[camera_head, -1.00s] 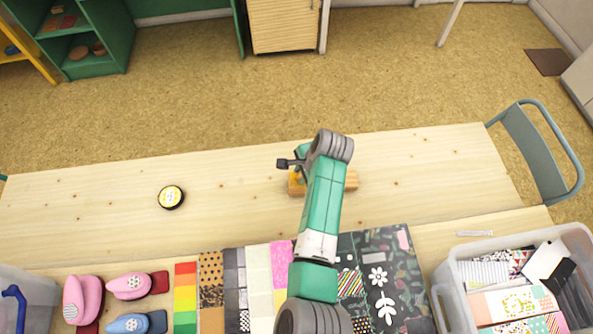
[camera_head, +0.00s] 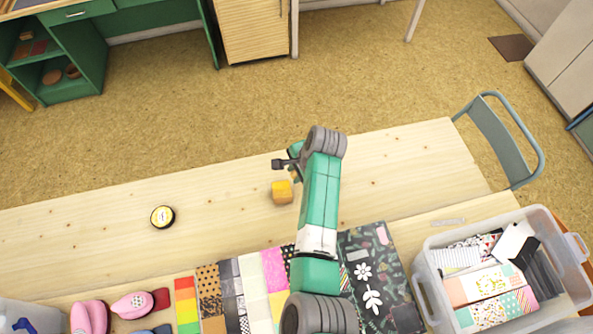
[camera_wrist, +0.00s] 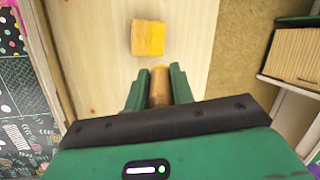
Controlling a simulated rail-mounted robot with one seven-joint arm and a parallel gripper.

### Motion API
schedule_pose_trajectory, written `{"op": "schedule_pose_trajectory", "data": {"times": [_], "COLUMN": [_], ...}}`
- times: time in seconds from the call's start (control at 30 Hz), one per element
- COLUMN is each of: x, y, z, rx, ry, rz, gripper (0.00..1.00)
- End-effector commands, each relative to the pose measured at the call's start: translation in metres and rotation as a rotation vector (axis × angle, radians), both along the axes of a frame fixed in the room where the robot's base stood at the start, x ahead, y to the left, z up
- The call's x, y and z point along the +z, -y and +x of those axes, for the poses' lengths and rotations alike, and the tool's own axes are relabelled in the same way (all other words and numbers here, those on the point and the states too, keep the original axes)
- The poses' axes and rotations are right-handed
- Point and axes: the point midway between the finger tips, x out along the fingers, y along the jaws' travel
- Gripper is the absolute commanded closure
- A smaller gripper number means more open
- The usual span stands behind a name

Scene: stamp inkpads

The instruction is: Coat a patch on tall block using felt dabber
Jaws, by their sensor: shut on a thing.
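The tall block (camera_head: 281,192) stands on the table just left of my arm. It is wooden with an orange-yellow area on top. My gripper (camera_wrist: 160,72) is shut on the felt dabber (camera_wrist: 160,92), a brown wooden cylinder between the two green fingers. A gap shows between dabber and block in the wrist view. The dabber's felt end cannot be made out. In the head view my arm hides most of the gripper.
Patterned paper sheets (camera_head: 372,270), pink punches (camera_head: 133,304) and a clear bin of papers (camera_head: 432,296) line the near side. The table between inkpad and block is clear.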

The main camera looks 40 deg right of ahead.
Motion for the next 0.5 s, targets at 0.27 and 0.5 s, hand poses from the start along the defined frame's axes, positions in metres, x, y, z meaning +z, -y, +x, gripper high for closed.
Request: {"op": "schedule_pose_trajectory", "data": {"times": [0.27,0.5], "x": [0.022,0.020], "y": [-0.001,-0.001], "z": [0.000,0.000], "rx": [0.001,0.001], "ry": [-0.001,0.000], "rz": [0.001,0.001], "gripper": [0.99,0.99]}}
